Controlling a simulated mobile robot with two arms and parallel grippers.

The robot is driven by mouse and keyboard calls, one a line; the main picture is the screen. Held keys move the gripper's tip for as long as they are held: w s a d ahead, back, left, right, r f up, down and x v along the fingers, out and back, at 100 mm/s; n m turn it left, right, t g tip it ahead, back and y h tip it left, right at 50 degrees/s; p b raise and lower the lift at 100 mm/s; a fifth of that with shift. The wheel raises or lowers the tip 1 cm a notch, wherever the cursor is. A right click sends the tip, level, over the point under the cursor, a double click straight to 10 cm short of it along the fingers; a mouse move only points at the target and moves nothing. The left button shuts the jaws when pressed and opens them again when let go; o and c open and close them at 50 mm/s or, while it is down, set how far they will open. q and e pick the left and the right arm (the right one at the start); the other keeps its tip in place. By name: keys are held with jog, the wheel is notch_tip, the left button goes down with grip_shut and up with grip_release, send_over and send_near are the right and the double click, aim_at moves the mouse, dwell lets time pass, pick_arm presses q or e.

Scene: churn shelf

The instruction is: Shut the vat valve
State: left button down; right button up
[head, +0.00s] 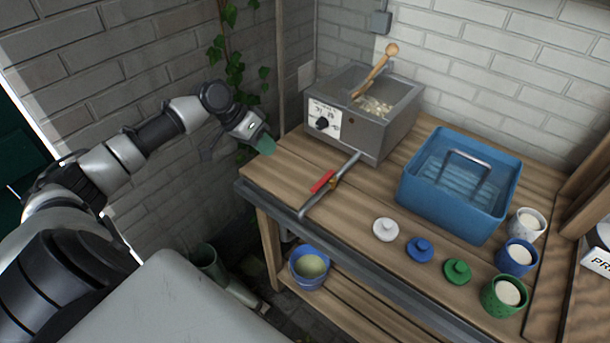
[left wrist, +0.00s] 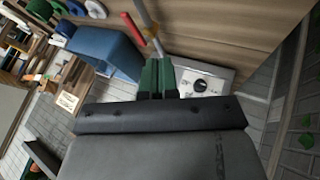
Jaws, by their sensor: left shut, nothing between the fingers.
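The metal vat (head: 385,135) stands at the back of the wooden bench, with a dial panel (head: 323,118) on its front. A thin grey spout pipe (head: 346,168) runs from its base toward the bench's front edge. The valve's red lever (head: 322,181) lies beside the pipe, roughly along it, with a brass-coloured fitting next to it. My left gripper (head: 265,146), with green fingertips, is shut and empty, left of the vat and apart from the lever. In the left wrist view, the shut fingers (left wrist: 157,78) show below the red lever (left wrist: 132,27). My right gripper is out of view.
A blue basin (head: 408,188) stands right of the vat. White, blue and green lids (head: 420,249) lie along the front, with cups (head: 517,257) at the right. A blue bucket (head: 309,283) sits below the pipe's end. The bench between gripper and lever looks clear.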

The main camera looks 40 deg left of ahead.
aim_at(323, 182)
pick_arm(q)
jog(key=p+x, duration=0.2)
jog(key=x, duration=0.7)
jog(key=shift+w+d+f, duration=0.1)
jog(key=shift+w+d, duration=0.05)
jog(key=d+p, duration=0.1)
jog(key=d, duration=0.2)
jog(key=shift+d+f+p, duration=0.15)
jog(key=shift+f+p, duration=0.05)
jog(key=shift+p, duration=0.1)
jog(key=shift+d+f, duration=0.1)
jog(key=shift+d, duration=0.4)
